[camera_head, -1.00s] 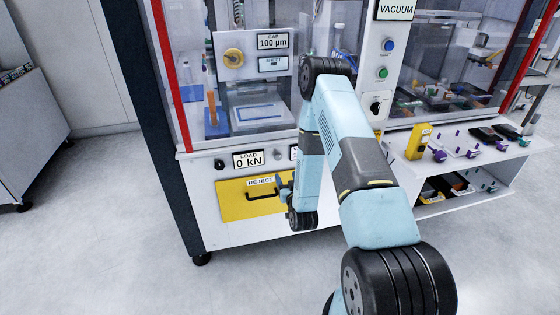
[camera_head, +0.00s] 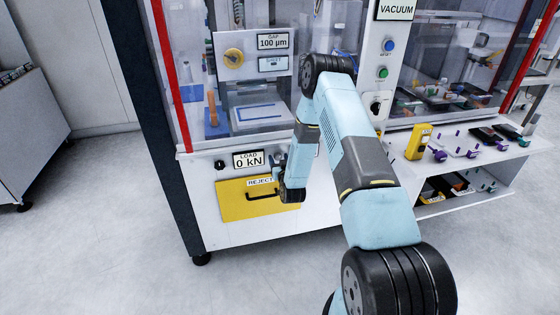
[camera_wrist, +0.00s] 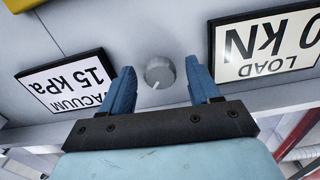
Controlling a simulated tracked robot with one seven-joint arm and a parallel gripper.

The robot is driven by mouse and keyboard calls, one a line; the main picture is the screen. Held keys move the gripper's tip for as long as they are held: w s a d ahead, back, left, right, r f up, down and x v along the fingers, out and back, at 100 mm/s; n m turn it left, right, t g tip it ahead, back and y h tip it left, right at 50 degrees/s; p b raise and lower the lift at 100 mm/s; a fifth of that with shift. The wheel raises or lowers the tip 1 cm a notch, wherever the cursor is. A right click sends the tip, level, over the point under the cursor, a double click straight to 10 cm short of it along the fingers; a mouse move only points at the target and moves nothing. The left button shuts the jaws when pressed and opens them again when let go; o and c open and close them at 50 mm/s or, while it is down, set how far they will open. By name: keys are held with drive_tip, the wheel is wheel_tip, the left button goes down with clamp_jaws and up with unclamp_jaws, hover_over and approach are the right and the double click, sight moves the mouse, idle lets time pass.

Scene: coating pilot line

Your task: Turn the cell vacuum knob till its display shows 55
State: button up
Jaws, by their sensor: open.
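The round grey cell vacuum knob (camera_wrist: 160,72) sits on the front panel in the wrist view, with a white pointer mark toward its lower rim. The vacuum display (camera_wrist: 67,84) beside it appears upside down and reads 15 kPa. My gripper (camera_wrist: 161,66) is open, with one blue finger on each side of the knob and visible gaps between. Whether the fingertips reach around its depth I cannot tell. In the head view my gripper (camera_head: 281,164) is at the panel, and my arm hides the knob and most of the vacuum display.
The load display (camera_head: 248,159) reads 0 kN, with a black knob (camera_head: 219,164) to its left. A yellow reject drawer (camera_head: 232,204) with a dark handle lies below. A side shelf with a yellow device (camera_head: 419,142) stands at right. The floor in front is clear.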

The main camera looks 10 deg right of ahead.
drive_tip(key=shift+c, duration=0.4)
drive_tip(key=c, duration=0.9)
drive_tip(key=shift+d, duration=0.2)
drive_tip(key=shift+c, duration=0.3)
drive_tip(key=shift+a, duration=0.15)
